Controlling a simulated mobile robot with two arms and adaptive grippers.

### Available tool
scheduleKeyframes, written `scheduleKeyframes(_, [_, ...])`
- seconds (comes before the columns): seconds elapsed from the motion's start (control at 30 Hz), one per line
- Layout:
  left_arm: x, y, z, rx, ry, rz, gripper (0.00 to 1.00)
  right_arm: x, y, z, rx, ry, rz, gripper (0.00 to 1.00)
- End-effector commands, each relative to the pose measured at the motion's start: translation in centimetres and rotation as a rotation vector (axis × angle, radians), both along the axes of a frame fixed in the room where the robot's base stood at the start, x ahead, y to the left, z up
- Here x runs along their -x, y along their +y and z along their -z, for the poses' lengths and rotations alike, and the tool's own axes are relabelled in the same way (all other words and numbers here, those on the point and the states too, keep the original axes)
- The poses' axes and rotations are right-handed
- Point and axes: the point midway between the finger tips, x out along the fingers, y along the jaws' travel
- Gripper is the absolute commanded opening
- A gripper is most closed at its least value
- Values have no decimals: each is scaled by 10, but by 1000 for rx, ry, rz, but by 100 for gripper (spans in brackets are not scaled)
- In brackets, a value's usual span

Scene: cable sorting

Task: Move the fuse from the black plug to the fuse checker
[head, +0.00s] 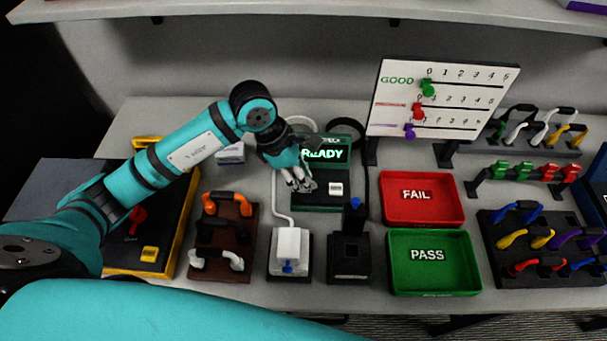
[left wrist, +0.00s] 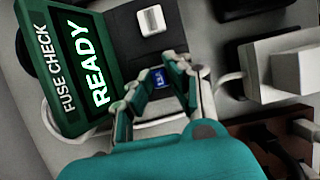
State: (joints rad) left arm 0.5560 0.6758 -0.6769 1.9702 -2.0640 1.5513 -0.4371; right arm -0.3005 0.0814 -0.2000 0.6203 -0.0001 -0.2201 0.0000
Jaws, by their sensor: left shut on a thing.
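The fuse checker (head: 321,206) stands behind the plugs, its green screen (head: 325,153) reading READY. The screen also shows in the left wrist view (left wrist: 82,62). My left gripper (head: 301,185) is over the left part of the checker's black base, shut on the fuse. In the left wrist view, a small blue patch with white marks (left wrist: 158,78) shows between the fingertips; the rest of the fuse is hidden, and I cannot tell whether it touches the checker. The black plug (head: 350,262) stands upright in front of the checker, with a blue-topped part behind it. My right gripper is not in view.
A white plug (head: 289,243) stands left of the black plug. Red FAIL (head: 423,218) and green PASS (head: 433,285) trays lie to the right. A brown cable rack (head: 224,270) is at the left. The scoreboard (head: 475,75) and overhead shelf (head: 300,8) stand behind.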

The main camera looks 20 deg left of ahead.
Motion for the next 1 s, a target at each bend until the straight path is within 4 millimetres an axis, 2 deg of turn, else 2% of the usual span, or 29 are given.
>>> scheduleKeyframes(0.9, [-1, 1, 3, 0, -1, 0, 1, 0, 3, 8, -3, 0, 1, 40])
scheduleKeyframes(0.93, [-1, 1, 3, 0, -1, 0, 17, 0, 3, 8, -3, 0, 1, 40])
scheduleKeyframes(1.0, [0, 1, 3, 0, -1, 0, 26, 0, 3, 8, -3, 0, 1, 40])
